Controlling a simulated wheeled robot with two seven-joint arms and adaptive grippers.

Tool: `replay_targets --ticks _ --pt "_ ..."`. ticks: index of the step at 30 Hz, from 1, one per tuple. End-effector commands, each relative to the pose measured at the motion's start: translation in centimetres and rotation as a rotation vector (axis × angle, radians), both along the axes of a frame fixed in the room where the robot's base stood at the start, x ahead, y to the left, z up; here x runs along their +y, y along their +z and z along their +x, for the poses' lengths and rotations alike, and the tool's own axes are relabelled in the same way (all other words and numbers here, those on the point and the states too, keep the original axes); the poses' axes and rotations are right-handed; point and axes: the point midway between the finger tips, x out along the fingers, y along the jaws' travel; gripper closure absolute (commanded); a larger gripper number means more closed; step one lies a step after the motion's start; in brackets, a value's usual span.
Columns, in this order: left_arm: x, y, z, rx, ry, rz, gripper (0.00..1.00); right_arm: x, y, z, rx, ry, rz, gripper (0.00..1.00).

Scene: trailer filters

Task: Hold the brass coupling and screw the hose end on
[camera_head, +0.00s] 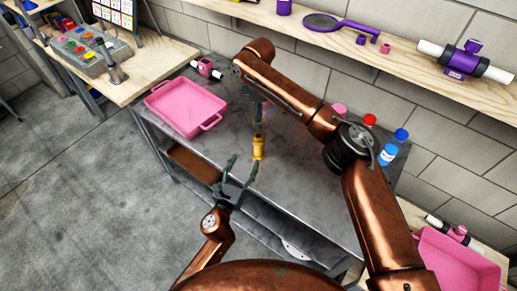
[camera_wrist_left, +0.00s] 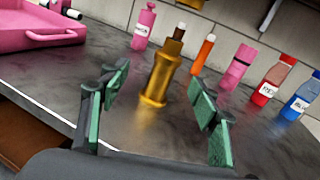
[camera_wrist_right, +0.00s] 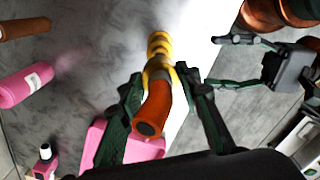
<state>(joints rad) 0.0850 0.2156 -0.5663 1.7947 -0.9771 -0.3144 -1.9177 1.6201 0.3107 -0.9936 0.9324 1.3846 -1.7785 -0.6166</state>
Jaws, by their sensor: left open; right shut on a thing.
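The brass coupling (camera_head: 258,149) is upright near the front of the grey workbench; it also shows in the left wrist view (camera_wrist_left: 157,82). My left gripper (camera_head: 243,168) is open, its fingers apart and pointing at the coupling from the front. In the left wrist view the coupling lies beyond its fingertips, between the green pads. My right gripper (camera_head: 258,122) comes down from above, shut on the orange hose end (camera_wrist_right: 152,108), which has a dark round opening. The hose end lines up with the yellow piece below it.
A pink tray (camera_head: 152,102) stands on the bench to the left. Red (camera_head: 369,120) and blue (camera_head: 401,136) bottles stand to the right, with pink and orange ones behind the coupling in the left wrist view. A wooden shelf (camera_head: 400,50) runs along the wall.

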Motion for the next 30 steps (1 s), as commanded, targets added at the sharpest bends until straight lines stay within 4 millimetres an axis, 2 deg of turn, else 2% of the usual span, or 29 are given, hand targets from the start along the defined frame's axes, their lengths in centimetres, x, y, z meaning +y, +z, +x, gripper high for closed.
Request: replay_targets --ticks 4,13,17,30 --pt "-1.3 0.4 0.0 -0.041 -0.035 0.069 0.43 0.0 0.0 0.0 0.000 0.003 0.000 0.94" --pt "-1.3 0.4 0.0 -0.041 -0.034 0.067 0.43 0.0 0.0 0.0 0.000 0.002 0.000 0.94" --pt "-1.6 0.3 0.8 -0.039 -0.033 0.065 0.43 0.0 0.0 0.0 0.000 0.002 0.000 0.94" --pt "-4.3 0.4 7.8 -0.039 -0.033 0.062 0.43 0.0 0.0 0.0 0.000 0.002 0.000 0.94"
